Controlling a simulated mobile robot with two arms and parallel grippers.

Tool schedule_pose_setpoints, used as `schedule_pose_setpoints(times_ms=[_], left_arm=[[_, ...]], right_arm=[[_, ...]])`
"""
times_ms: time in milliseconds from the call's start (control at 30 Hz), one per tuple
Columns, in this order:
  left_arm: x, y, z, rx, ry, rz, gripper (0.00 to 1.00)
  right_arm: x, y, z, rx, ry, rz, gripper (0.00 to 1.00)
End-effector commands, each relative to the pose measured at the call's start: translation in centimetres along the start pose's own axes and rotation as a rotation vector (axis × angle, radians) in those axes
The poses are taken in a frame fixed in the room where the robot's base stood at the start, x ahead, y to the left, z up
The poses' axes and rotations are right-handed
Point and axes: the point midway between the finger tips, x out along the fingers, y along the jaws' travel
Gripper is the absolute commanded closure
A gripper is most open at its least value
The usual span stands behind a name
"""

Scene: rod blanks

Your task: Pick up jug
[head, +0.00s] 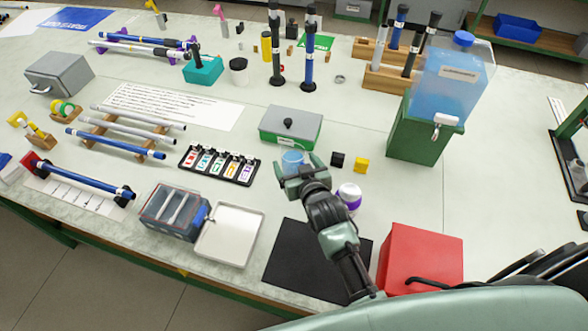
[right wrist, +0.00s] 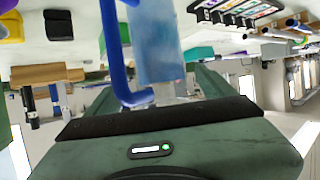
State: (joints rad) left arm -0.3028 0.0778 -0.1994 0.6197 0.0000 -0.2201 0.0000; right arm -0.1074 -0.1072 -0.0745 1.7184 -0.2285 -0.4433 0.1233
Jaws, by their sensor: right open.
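The jug (head: 293,158) is a small translucent blue vessel near the middle of the table in the head view, in front of a green and grey box. In the right wrist view the jug (right wrist: 155,42) is close up, with a solid blue handle (right wrist: 113,50) on its left side. My right gripper (head: 298,169) is open, with its fingers at the near side of the jug. The jug lies ahead of the palm, between the finger sides. I cannot tell whether the fingers touch it. My left gripper is not in view.
The green and grey box (head: 291,128) stands behind the jug. Black (head: 338,159) and yellow (head: 362,165) blocks and a white-purple round item (head: 349,195) are to the right. A rack of coloured cards (head: 219,165) is left. A black mat (head: 290,262) lies in front.

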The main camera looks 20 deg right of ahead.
Motion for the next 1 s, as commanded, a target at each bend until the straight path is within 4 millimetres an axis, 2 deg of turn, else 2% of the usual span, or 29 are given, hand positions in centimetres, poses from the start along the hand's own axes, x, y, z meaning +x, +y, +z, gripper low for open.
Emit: schedule_pose_setpoints(times_ms=[167, 433, 733, 1000], left_arm=[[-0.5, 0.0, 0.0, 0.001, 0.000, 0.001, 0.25], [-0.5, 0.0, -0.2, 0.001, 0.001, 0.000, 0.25], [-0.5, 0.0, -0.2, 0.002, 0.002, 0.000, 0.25], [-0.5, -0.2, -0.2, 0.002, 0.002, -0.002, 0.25]], right_arm=[[1.9, 0.0, -0.1, 0.001, 0.000, 0.000, 0.16], [2.1, 0.0, 0.0, 0.001, 0.000, 0.000, 0.16], [2.1, 0.0, 0.1, 0.000, 0.000, 0.000, 0.99], [2.1, 0.0, -0.2, 0.000, 0.005, 0.000, 1.00]])
